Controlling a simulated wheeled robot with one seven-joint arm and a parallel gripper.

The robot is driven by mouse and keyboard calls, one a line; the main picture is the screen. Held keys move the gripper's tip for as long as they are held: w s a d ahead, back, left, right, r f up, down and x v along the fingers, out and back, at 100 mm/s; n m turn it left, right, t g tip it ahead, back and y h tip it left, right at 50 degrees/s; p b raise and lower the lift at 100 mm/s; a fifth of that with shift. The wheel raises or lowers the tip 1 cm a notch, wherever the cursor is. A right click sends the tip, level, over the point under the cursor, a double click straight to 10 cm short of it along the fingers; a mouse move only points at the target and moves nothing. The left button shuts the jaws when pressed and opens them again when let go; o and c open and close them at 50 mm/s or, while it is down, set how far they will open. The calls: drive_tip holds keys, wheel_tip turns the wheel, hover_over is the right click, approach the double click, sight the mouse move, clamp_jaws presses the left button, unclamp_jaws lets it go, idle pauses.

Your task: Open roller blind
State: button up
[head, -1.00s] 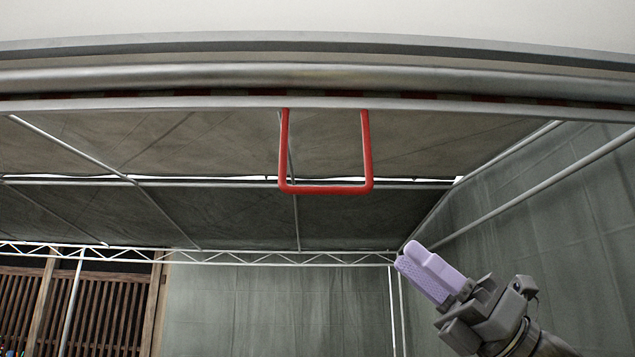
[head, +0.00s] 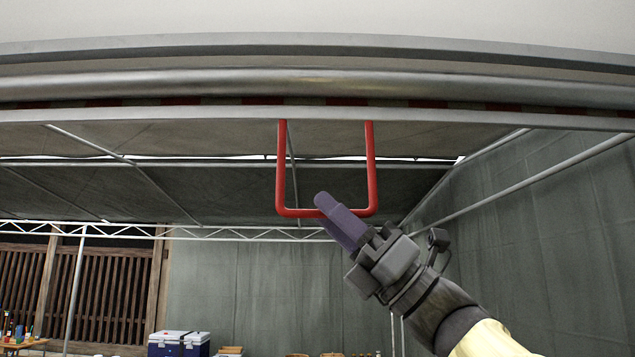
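The roller blind's silver tube (head: 200,84) runs across the top of the head view. Below it is a grey bottom rail (head: 200,115), with a thin strip of dark red and pale striped cloth between them. A red U-shaped handle (head: 281,170) hangs from the rail. My gripper (head: 325,206) has purple fingers and points up and left at the handle's lower bar.
Metal frame poles and a lattice truss (head: 220,232) cross the tent beyond. Grey cloth walls (head: 270,285) stand at the back and right. A blue and white cooler (head: 179,343) and a table with bottles (head: 22,343) show low on the left. The space around the handle is open.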

drive_tip(key=shift+p+x, duration=0.55)
drive_tip(key=shift+x, duration=0.9)
clamp_jaws()
drive_tip(key=shift+f, duration=0.15)
